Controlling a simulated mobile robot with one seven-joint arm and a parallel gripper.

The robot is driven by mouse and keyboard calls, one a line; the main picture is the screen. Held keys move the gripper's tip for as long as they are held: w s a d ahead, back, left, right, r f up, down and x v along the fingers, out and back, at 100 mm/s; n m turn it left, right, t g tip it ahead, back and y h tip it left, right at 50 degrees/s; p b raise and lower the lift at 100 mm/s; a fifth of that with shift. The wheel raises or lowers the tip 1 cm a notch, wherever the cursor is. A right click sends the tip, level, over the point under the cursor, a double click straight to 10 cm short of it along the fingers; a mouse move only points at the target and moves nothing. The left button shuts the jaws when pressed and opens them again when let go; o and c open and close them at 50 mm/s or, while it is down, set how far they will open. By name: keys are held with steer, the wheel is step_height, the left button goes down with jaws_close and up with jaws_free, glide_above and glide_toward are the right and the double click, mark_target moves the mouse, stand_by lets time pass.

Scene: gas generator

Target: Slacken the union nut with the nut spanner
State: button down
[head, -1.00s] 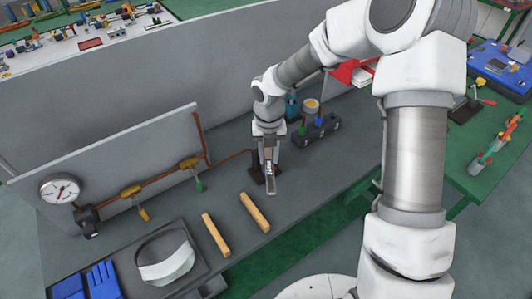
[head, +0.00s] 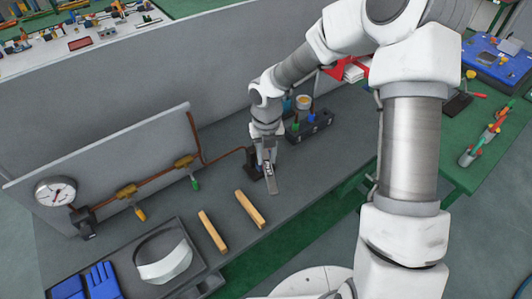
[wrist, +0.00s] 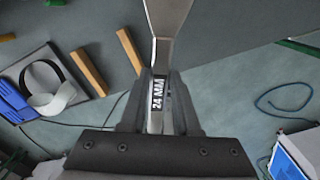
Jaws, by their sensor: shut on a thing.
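My gripper (head: 267,162) is shut on the nut spanner (head: 271,182), a grey steel tool. In the wrist view, my gripper (wrist: 160,110) grips the spanner (wrist: 168,22) by its handle, which carries a "24 MM" label. The spanner's wide end runs out of the top of that view. In the head view the spanner hangs below the jaws, close to a small dark block (head: 253,163) at the right end of the copper pipe (head: 226,156). I cannot make out the union nut, and cannot tell whether the spanner touches anything.
The pipe runs left past green-handled (head: 185,162) and yellow-handled (head: 127,191) valves to a round gauge (head: 56,191). Two wooden bars (head: 250,209) lie at the bench's front. A tray holds a face shield (head: 164,262) and blue gloves (head: 101,281). A dark holder (head: 311,126) stands behind right.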

mark_target(270, 173)
steer(key=shift+m, duration=0.3)
steer(key=shift+s+d, duration=0.2)
steer(key=shift+s, duration=0.9)
steer(key=shift+s+d, duration=0.2)
steer(key=shift+s, duration=0.85)
